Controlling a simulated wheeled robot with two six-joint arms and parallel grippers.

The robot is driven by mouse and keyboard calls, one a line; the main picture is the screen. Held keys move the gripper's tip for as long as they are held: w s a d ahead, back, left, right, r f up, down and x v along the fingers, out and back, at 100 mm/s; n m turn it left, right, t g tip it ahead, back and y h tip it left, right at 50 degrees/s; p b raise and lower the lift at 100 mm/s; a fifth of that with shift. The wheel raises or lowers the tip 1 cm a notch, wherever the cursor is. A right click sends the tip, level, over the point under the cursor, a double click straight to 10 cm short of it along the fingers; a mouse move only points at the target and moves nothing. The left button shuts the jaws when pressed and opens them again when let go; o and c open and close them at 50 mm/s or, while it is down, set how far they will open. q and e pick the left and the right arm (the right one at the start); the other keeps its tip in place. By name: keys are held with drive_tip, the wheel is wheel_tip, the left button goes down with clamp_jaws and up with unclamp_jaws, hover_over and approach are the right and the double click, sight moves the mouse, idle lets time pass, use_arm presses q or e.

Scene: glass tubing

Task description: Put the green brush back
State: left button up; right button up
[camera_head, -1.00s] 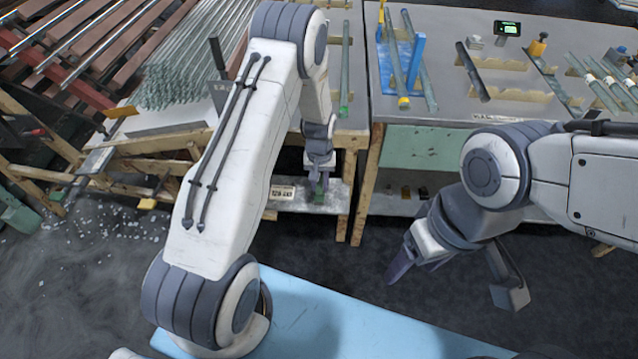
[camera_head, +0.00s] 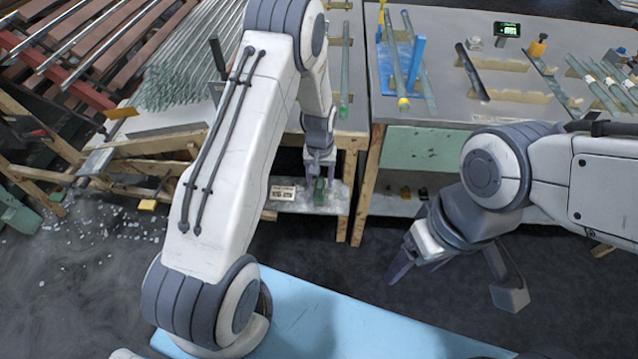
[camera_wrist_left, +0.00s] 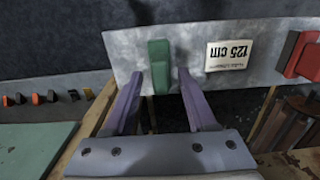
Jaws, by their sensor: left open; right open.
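In the left wrist view, the brush (camera_wrist_left: 159,67) shows as a green block against the grey shelf (camera_wrist_left: 195,55). My left gripper (camera_head: 319,181) is just above it. The left gripper's fingers (camera_wrist_left: 159,78) are open, one on each side of the brush, with a visible gap on both sides. My right gripper (camera_head: 455,280) is open and empty over the floor, well to the right.
The second workbench (camera_head: 440,105) carries tubes and a blue fixture. Debris lies on the floor at left.

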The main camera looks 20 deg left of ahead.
sight(320, 183)
use_arm(q)
wheel_tip(320, 183, up, 9)
drive_tip(key=s+d+r+m, duration=0.5)
drive_tip(key=s+d+r, duration=0.6)
drive_tip(key=d+r, duration=0.15)
drive_tip(key=s+d+r+m, duration=0.1)
drive_tip(key=s+r+m, duration=0.1)
drive_tip(key=s, duration=0.7)
drive_tip(key=s+d+r+m+h, duration=0.1)
drive_tip(key=s+d+r+m, duration=0.1)
drive_tip(key=s, duration=0.7)
drive_tip(key=shift+r+m+p, duration=0.35)
drive_tip(key=shift+r+m, duration=0.15)
drive_tip(key=shift+m, duration=0.3)
drive_tip(key=shift+r, duration=0.1)
wheel_tip(320, 183, up, 11)
drive_tip(key=p, duration=1.1)
